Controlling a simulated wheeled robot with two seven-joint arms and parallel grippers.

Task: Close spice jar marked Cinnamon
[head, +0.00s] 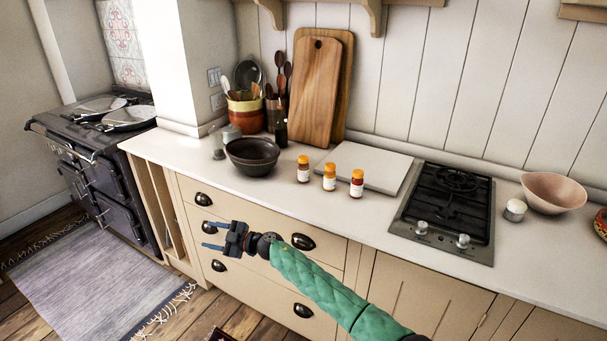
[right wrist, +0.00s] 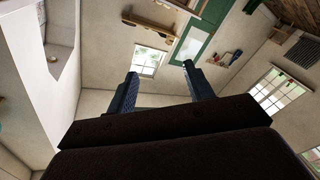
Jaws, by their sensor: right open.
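Three small spice jars with orange caps and white labels stand upright in a row on the counter in the head view: a left jar (head: 303,169), a middle jar (head: 329,177) and a right jar (head: 357,184). Their label text is too small to read, so I cannot tell which is Cinnamon. Each shows an orange top; I cannot tell whether any lid is open. My right gripper (head: 208,237) is open and empty, in front of the drawers, left of and lower than the jars. Its fingers also show in the right wrist view (right wrist: 160,88). My left gripper is not in view.
A white board (head: 374,165) lies behind the jars. A dark bowl (head: 252,158) stands to their left, a gas hob (head: 447,207) to their right. Cutting boards (head: 315,95) lean on the wall. The counter strip before the jars is clear.

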